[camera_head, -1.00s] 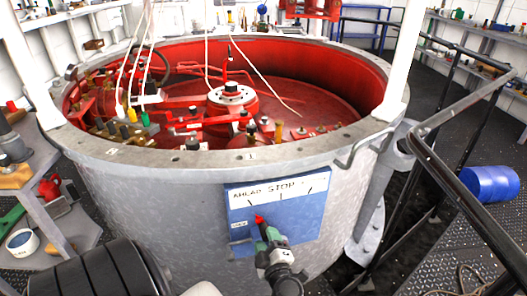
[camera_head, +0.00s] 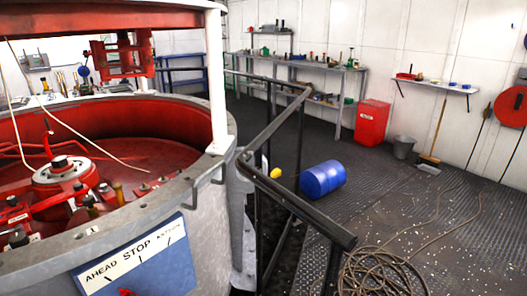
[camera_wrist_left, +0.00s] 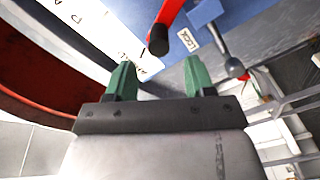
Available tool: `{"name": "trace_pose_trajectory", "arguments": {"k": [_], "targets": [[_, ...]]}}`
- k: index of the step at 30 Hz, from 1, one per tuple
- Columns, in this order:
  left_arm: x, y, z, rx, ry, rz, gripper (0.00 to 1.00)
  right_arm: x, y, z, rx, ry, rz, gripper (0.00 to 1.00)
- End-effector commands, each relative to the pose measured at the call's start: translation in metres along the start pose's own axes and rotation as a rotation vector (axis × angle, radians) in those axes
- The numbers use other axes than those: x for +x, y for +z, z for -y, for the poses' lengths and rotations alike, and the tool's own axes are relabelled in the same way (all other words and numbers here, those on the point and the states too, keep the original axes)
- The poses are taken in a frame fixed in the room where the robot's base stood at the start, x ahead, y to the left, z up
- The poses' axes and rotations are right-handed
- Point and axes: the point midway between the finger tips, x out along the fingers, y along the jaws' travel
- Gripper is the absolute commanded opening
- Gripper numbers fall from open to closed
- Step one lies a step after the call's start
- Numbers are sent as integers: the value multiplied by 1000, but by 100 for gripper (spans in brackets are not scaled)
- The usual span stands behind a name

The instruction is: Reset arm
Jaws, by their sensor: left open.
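My left gripper (camera_wrist_left: 158,77) shows in the left wrist view with its two green fingers apart and nothing between them. A red lever with a black knob (camera_wrist_left: 158,40) stands just beyond the fingertips, apart from them. It is mounted at the blue control panel (camera_wrist_left: 260,20), which has a white label strip (camera_wrist_left: 95,25). The head view shows this panel (camera_head: 178,270) on the grey drum's side, marked AHEAD and STOP, with a bit of red (camera_head: 126,292) at the lower picture edge. Neither gripper shows in the head view now.
The large grey drum (camera_head: 215,180) with a red interior fills the left. A black handrail (camera_head: 290,195) runs beside it. A blue barrel (camera_head: 322,179), coiled rope (camera_head: 380,272) and red cabinet (camera_head: 372,122) stand on the deck. Much floor at right is open.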

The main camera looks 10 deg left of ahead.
Motion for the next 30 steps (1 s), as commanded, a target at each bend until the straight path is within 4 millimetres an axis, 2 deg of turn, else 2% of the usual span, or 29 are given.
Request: {"name": "trace_pose_trajectory", "arguments": {"k": [4,8,11,13,15,18,21,27,30], "targets": [[-9,21,-5,76,122,119,54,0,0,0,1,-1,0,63],[-42,71,0,267,346,407,54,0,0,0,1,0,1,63],[-88,112,32,478,495,704,54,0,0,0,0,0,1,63],[-124,132,68,640,557,913,54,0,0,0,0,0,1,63],[-155,140,109,803,586,1098,54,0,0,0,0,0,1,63],[-188,137,165,1013,582,1307,54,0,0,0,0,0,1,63],[-209,124,213,1196,551,1459,54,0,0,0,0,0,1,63],[-232,82,288,1517,445,1663,54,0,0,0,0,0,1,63],[-237,57,315,1666,381,1727,54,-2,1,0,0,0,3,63]]}}
